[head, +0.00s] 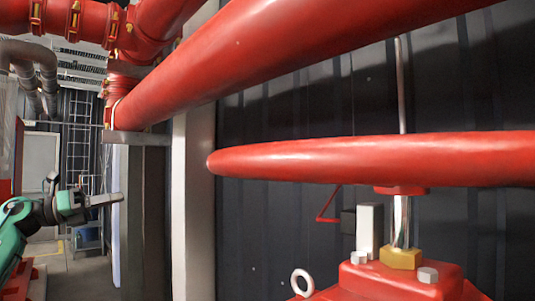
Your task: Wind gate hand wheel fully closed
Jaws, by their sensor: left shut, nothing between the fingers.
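The red gate hand wheel (370,160) is seen almost edge-on as a long horizontal bar at the right, running past the right edge. A thin metal stem (401,85) rises above it. Below it is a brass nut (400,258) on the red valve body (390,283). My left gripper (108,199) is at the far left, its fingers pointing right. It is shut and empty, clearly apart from the wheel in the picture. My right gripper is not in view.
A thick red pipe (270,60) crosses above the wheel. A pale post (193,210) and a grey post (145,220) stand between my left gripper and the wheel in the picture. A dark corrugated wall (270,230) is behind. A lifting eye (302,281) stands at the bottom.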

